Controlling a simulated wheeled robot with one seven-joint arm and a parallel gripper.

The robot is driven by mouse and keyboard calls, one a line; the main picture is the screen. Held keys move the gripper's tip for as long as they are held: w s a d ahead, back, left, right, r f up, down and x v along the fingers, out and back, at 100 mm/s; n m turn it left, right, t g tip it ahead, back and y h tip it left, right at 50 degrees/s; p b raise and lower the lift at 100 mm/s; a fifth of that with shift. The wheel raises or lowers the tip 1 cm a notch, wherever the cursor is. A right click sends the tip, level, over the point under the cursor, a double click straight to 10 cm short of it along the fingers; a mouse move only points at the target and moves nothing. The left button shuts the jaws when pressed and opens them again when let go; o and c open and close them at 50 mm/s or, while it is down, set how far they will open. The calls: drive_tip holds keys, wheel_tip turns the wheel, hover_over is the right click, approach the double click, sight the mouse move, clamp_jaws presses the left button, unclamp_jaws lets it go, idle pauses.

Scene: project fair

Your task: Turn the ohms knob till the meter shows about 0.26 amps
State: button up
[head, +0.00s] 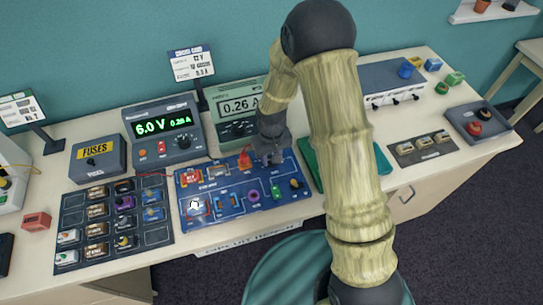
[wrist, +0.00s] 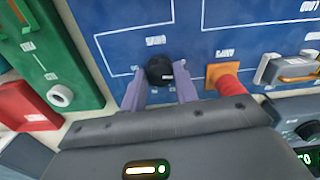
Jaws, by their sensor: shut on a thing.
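My gripper (wrist: 160,92) is shut on a black knob (wrist: 158,70) on the blue circuit board (wrist: 115,45), with one grey-purple finger on each side. In the head view my gripper (head: 268,158) reaches down to the back right part of the blue board (head: 228,222), and it hides the knob there. The knob's label is too small to read surely. The meter (head: 240,106) stands behind the board and reads 0.26 A. The power supply (head: 163,130) left of it shows 6.0 V and 0.26 A.
A white bulb (head: 195,204) glows on the board. A dark parts tray (head: 72,212) and a fuses box (head: 97,156) lie left. A red switch module (head: 190,178) sits near the board's back edge. A green panel (wrist: 60,50) is beside the board.

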drive_tip(key=shift+m, duration=0.5)
drive_tip(key=o, duration=1)
drive_tip(key=shift+r, duration=0.1)
wheel_tip(320, 180, up, 17)
drive_tip(key=shift+r+b, duration=0.15)
drive_tip(key=shift+b, duration=0.8)
drive_tip(key=s+d+m+t, duration=0.1)
drive_tip(key=s+d, duration=0.3)
drive_tip(key=s+d+f+m, duration=0.1)
drive_tip(key=s+d, duration=0.3)
drive_tip(key=d, duration=0.1)
drive_tip(key=s+d+f+m+t, duration=0.1)
drive_tip(key=s+d, duration=0.3)
drive_tip(key=shift+s+d+t, duration=0.2)
drive_tip(key=shift+d+t, duration=0.1)
drive_tip(key=shift+d, duration=0.1)
